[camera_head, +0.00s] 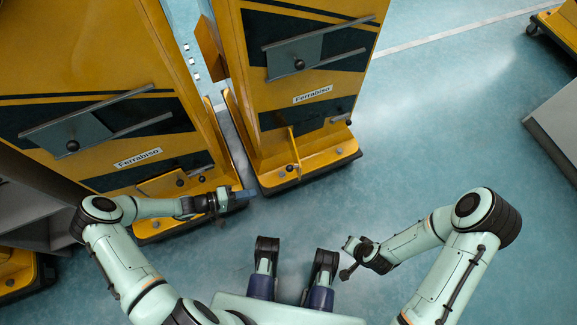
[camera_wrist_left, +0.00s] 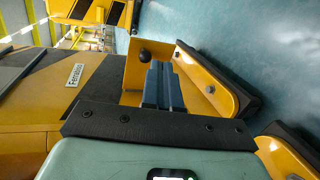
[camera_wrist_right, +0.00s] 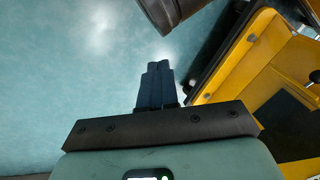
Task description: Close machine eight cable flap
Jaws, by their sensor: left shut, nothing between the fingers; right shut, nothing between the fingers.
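Two yellow machines stand side by side, the left machine (camera_head: 150,95) and the right machine (camera_head: 335,95); no number eight is readable. On the right machine a narrow yellow flap (camera_head: 293,146) stands out from the front, seen nearly edge-on, so it is open. In the left wrist view the flap (camera_wrist_left: 131,72) and its dark knob (camera_wrist_left: 145,56) lie just beyond the fingers; contact cannot be told. My left gripper (camera_head: 243,194) is shut and empty, left of and below the flap. My right gripper (camera_wrist_right: 158,66) is shut and empty over open floor.
The left machine has its own lower yellow flap (camera_head: 162,183), close to my left forearm. A yellow base rim (camera_head: 310,168) juts out below the right machine's flap. Grey units stand at the far left and right (camera_head: 555,125). The floor (camera_head: 440,140) right of the machines is clear.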

